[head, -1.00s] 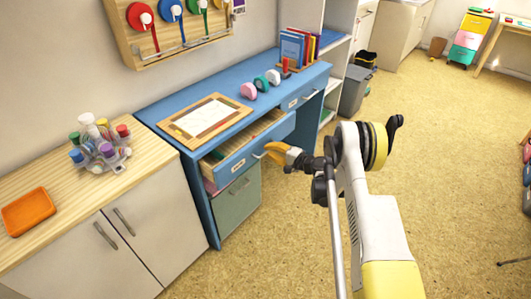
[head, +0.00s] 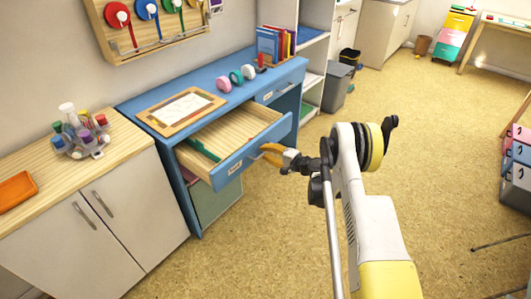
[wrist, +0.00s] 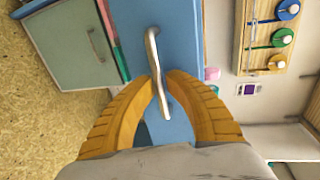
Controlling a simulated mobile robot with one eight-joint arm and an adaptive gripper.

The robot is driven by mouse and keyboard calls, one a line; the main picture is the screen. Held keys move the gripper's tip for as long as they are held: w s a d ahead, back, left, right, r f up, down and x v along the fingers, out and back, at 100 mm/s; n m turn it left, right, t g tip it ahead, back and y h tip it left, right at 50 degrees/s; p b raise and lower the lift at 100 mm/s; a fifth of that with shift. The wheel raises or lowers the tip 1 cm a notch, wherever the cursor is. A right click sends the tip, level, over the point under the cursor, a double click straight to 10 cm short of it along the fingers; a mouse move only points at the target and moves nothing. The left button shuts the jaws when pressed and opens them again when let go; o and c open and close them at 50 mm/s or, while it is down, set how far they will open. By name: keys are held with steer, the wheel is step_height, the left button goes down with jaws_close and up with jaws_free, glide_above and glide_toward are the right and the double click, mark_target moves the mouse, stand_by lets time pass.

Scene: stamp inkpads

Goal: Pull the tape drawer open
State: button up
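The drawer (head: 219,177) under the blue desk top stands well out from the desk, and its pale wooden inside shows in the head view. A green item (head: 203,150) lies in it towards the left. A label is on its blue front, too small to read surely. My gripper (head: 263,151) is at the drawer front with its orange fingers at the handle. In the wrist view the silver bar handle (wrist: 152,48) runs between the two fingertips, which are closed in on it from both sides.
The blue desk (head: 222,70) carries a framed board (head: 180,108), tape rolls (head: 236,78) and books (head: 270,45). A second, shut drawer (head: 276,92) is to the right. A white cabinet (head: 125,215) stands left. The floor (head: 290,225) around my arm is clear.

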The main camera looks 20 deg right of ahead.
steer(key=shift+o, duration=1)
steer(key=v, duration=1.2)
